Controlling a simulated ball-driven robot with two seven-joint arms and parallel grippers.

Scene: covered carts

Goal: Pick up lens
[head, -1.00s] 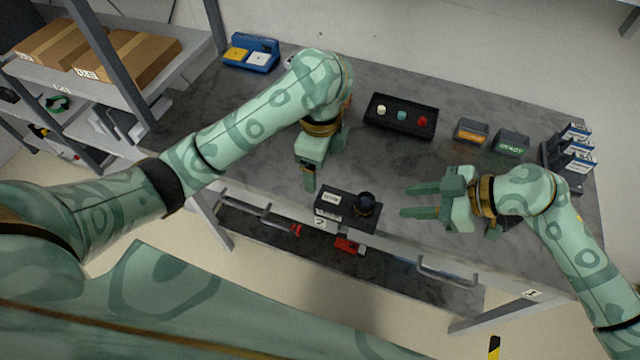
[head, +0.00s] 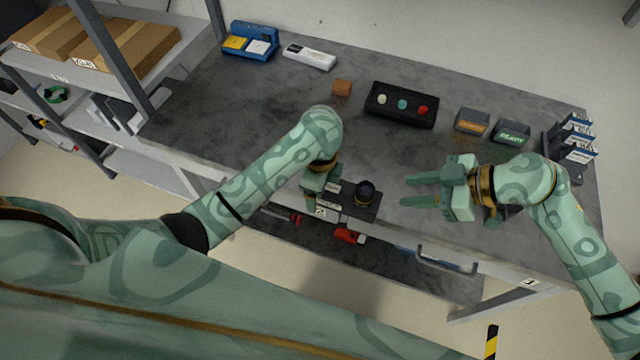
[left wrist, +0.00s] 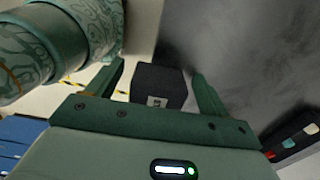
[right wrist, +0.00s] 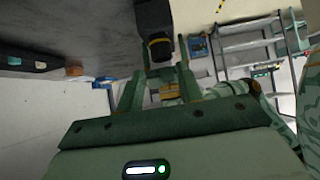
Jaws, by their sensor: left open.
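The lens (head: 366,190) is a short dark cylinder. It stands upright on the right part of a flat black stand (head: 368,212) at the table's front edge. In the right wrist view the lens (right wrist: 159,46) shows just beyond the fingertips. My right gripper (head: 404,191) is open and empty to the right of the lens, its fingers pointing at it and apart from it. My left gripper (head: 319,195) is open over the stand's left end, left of the lens. In the left wrist view the black stand (left wrist: 158,82) shows between its fingers; I cannot make out the lens there.
Behind are a black box with three buttons (head: 378,112), an orange block (head: 342,87), a white device (head: 309,57) and a blue tray (head: 234,52). Two small labelled bins (head: 472,124) and a rack (head: 572,140) stand right. Shelves with boxes (head: 129,47) are left. The middle table (head: 250,118) is clear.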

